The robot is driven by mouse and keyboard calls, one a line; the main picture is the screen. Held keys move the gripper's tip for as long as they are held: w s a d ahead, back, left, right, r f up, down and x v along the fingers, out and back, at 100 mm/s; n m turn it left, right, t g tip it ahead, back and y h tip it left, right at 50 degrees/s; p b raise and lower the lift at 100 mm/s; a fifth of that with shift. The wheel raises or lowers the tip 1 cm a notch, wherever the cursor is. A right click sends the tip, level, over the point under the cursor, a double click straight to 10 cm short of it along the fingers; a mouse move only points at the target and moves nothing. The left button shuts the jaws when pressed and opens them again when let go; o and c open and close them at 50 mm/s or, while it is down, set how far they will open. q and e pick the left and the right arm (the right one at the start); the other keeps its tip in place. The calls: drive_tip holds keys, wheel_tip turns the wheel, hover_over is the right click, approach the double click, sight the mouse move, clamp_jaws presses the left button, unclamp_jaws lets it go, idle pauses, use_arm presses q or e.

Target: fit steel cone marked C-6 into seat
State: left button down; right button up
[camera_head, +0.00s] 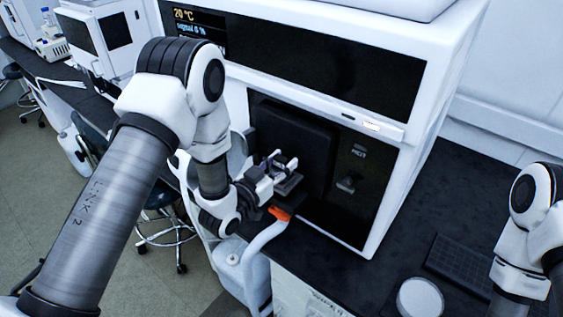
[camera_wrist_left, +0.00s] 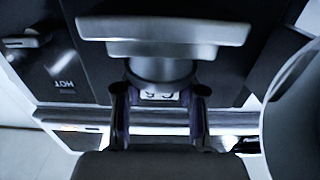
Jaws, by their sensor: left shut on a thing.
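My left gripper (camera_head: 282,168) is in front of the dark recess of the white instrument, its fingers shut on a small grey steel piece. In the left wrist view, the two fingers (camera_wrist_left: 158,110) pinch the steel cone (camera_wrist_left: 160,70), whose pale label is partly visible and appears to include a 6. The cone's wide end meets a flat metal plate (camera_wrist_left: 165,32). The plate also shows just below the fingers in the head view (camera_head: 289,184). I cannot tell whether this plate is the seat or part of the held piece. My right gripper is not in view.
The white instrument (camera_head: 405,95) has a dark recess (camera_head: 290,140) and a small bracket (camera_head: 346,184) under a HOT label at its right. A black grid plate (camera_head: 458,262) and a round white lid (camera_head: 420,297) lie on the dark bench. An orange-tipped white tube (camera_head: 281,213) is below the gripper.

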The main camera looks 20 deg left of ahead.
use_arm(q)
drive_tip(key=c, duration=0.6)
unclamp_jaws()
drive_tip(key=shift+s, duration=0.1)
drive_tip(key=v, duration=1.2)
